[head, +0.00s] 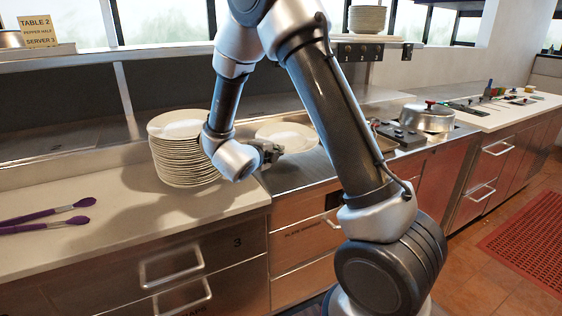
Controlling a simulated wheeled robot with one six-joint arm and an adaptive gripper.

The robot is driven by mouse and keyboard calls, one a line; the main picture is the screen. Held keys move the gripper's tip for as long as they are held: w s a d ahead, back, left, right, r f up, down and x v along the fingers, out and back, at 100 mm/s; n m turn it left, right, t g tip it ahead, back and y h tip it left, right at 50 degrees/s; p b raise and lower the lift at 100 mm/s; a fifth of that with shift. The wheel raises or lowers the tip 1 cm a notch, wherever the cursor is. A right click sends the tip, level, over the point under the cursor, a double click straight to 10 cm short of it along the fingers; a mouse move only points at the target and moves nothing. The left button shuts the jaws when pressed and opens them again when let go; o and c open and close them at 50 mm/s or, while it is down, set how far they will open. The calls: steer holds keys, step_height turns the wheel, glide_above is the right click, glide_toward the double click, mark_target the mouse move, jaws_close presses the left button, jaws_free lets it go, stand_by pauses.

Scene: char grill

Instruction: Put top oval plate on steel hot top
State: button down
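A tall stack of white oval plates (182,160) stands on the pale counter, left of my arm. One separate white plate (287,135) is level over the steel hot top (305,165), right of the stack. My gripper (272,152) is at the near left edge of this plate, pointing right. Its fingers are small and dark here, so I cannot tell whether they grip the rim. I also cannot tell whether the plate rests on the steel or is just above it. My forearm and wrist hide part of the stack's right side.
A domed metal lid (427,117) sits on the steel further right. A shelf above holds more plates (367,19). An order sign (47,31) stands on the upper left ledge.

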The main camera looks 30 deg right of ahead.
mark_target(275, 171)
steer(key=shift+f, duration=2.8)
steer(key=c, duration=1.9)
jaws_free()
